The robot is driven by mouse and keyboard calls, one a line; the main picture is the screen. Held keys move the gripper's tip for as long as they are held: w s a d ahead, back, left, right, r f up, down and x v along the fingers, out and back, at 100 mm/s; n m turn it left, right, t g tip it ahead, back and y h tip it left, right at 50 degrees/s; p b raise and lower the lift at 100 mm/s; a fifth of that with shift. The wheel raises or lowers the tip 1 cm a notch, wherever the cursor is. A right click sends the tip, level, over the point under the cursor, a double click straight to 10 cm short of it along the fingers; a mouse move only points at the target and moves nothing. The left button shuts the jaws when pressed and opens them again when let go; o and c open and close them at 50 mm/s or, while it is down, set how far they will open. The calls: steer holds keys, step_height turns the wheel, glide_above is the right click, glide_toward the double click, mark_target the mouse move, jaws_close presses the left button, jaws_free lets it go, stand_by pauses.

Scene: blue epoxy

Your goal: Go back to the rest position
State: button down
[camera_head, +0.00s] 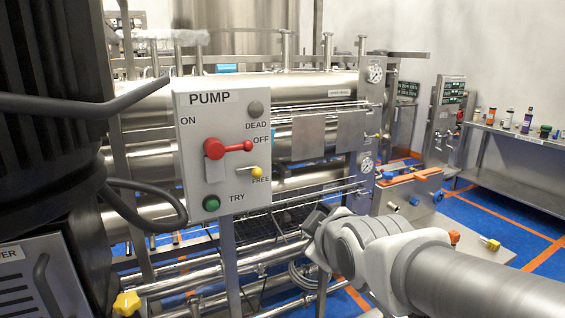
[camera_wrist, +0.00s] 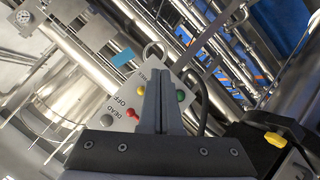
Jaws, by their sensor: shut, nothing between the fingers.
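My gripper (camera_head: 318,224) is at the end of my arm, low and right of centre in the head view, right of and apart from the pump control box (camera_head: 228,118). In the wrist view, my gripper's two dark fingers (camera_wrist: 160,66) are together and empty. The box has a red lever (camera_head: 232,147) pointing right towards OFF, a small yellow-knobbed lever (camera_head: 254,171) by FREE, a grey knob (camera_head: 256,109) by DEAD and a green button (camera_head: 211,203) by TRY. Behind the fingers, the wrist view shows part of the box tilted, with the red lever (camera_wrist: 132,114) and the green button (camera_wrist: 180,95).
Steel pipes and tanks (camera_head: 310,88) fill the space behind the box. A dark machine with cables (camera_head: 45,105) stands close at left. A bench (camera_head: 520,135) with bottles is at far right. The blue floor (camera_head: 480,222) is partly open at right.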

steer(key=s+d+f+m+g+h+p, duration=0.1)
steer(key=s+d+f+m+g, duration=0.1)
steer(key=s, duration=0.6)
steer(key=s+d+f+m+g+h+p, duration=0.1)
steer(key=s+d+m+g, duration=0.3)
steer(key=s+d+m, duration=0.3)
steer(key=shift+s+f+m, duration=0.4)
steer(key=shift+s+m, duration=0.4)
steer(key=shift+m, duration=0.3)
